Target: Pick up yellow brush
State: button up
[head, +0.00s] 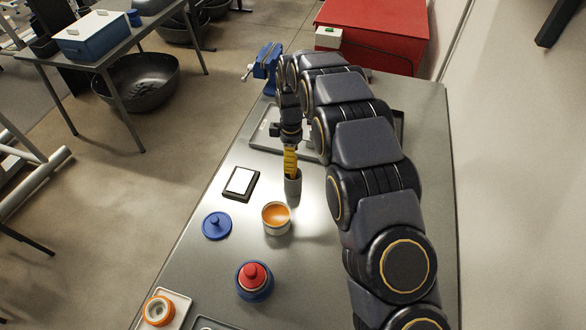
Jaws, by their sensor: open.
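The yellow brush (290,161) stands upright in a grey cup (293,187) on the metal table. Its lower end is hidden inside the cup. My gripper (289,144) is open and points down right above the brush, at its upper end. The fingertips are small and dark here, so I cannot tell whether they touch the brush or stand around it.
A bowl of orange contents (276,217), a blue lid (216,225), a dark-framed white pad (240,183) and a blue pot with a red knob (253,280) stand nearby. A grey tray (262,137) and a blue vise (266,62) are at the back.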

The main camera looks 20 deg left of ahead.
aim_at(293, 178)
jog(key=f, duration=0.4)
jog(key=shift+d+f, duration=0.25)
jog(key=shift+f, duration=0.15)
grip_shut()
